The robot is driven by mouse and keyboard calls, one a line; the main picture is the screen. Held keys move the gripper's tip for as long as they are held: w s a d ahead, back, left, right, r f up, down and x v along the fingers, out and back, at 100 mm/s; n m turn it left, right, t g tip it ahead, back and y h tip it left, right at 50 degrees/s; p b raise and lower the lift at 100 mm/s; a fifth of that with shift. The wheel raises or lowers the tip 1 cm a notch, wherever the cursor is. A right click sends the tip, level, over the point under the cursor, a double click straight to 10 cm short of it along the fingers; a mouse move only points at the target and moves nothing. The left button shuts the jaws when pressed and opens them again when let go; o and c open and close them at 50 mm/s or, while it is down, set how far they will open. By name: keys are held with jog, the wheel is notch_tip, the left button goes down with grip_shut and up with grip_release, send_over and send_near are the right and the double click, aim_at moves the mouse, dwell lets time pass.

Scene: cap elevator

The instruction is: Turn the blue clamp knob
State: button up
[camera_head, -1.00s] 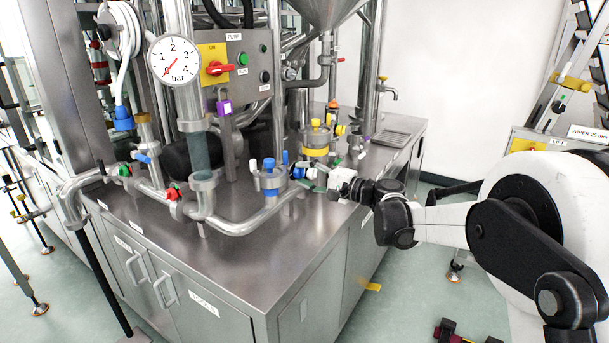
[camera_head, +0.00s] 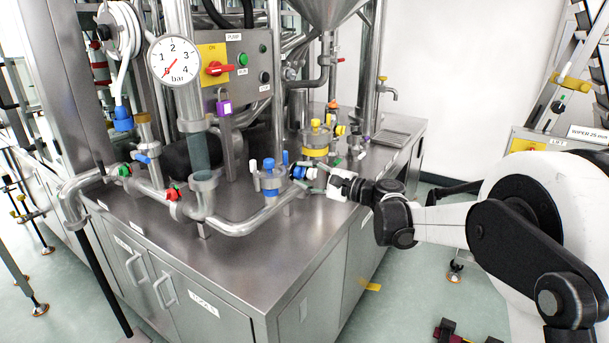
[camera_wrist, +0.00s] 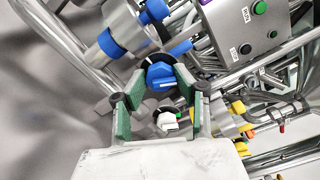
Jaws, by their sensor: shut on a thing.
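The blue clamp knob (camera_wrist: 160,76) has a white mark line and sits between the green-padded fingertips of my gripper (camera_wrist: 158,88) in the wrist view. The pads are against its sides, and the gripper is shut on it. In the head view the blue knob (camera_head: 299,172) is small and partly hidden, at the end of my gripper (camera_head: 314,181). It is just right of a steel pipe fitting with a blue band (camera_head: 269,183).
A yellow-banded fitting (camera_head: 316,140) stands behind the gripper. A steel pipe (camera_head: 240,226) runs along the bench (camera_head: 210,265) at front left. A white knob (camera_wrist: 167,121) shows below the blue knob in the wrist view. The bench front is clear.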

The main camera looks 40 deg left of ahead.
jog(key=o, duration=1.1)
jog(key=d, duration=0.8)
jog(key=w+d, duration=0.1)
jog(key=d, duration=0.3)
